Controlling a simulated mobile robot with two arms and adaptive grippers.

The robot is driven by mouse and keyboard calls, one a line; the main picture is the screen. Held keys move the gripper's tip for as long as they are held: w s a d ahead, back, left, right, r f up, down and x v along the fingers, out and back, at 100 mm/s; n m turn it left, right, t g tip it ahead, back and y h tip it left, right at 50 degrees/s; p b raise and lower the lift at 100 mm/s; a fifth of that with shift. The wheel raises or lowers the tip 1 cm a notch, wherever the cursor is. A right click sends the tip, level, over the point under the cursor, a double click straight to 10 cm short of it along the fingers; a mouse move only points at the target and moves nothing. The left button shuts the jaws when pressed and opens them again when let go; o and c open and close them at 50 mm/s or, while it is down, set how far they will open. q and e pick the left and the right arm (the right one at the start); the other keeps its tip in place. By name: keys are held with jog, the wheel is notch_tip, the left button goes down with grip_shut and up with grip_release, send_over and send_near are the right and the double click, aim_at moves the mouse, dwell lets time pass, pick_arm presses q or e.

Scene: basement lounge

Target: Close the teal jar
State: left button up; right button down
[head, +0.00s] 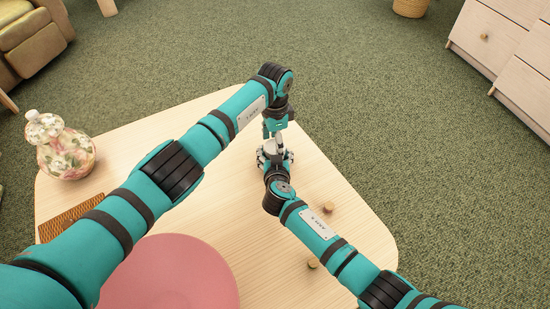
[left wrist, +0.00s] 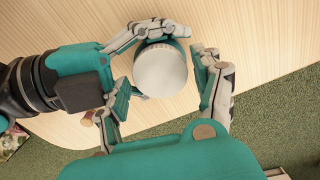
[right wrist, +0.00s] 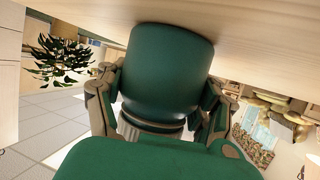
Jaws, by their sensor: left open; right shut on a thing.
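The teal jar (right wrist: 165,75) stands on the table, seen as a dark teal cylinder in the right wrist view, which looks upside down. A pale lid (left wrist: 160,70) with a ribbed rim is at its top; whether it is fully seated I cannot tell. My right gripper (right wrist: 162,95) is shut on the jar's sides; it also shows in the head view (head: 275,158). My left gripper (left wrist: 164,75) is open above the jar, its fingers on either side of the lid and apart from it. In the head view my left gripper (head: 277,132) and arms mostly hide the jar.
A floral lidded jar (head: 66,152) stands at the table's left, near a brown woven mat (head: 70,218). A pink round item (head: 175,275) lies at the front. Two small cork-like pieces (head: 328,207) (head: 313,263) lie to the right. Table space right of the grippers is mostly clear.

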pick_arm(q)
jog(key=shift+f, duration=0.35)
jog(key=shift+c, duration=0.2)
jog(key=c, duration=1)
jog(key=shift+m, duration=1.2)
jog(key=m, duration=0.4)
jog(key=o, duration=1.3)
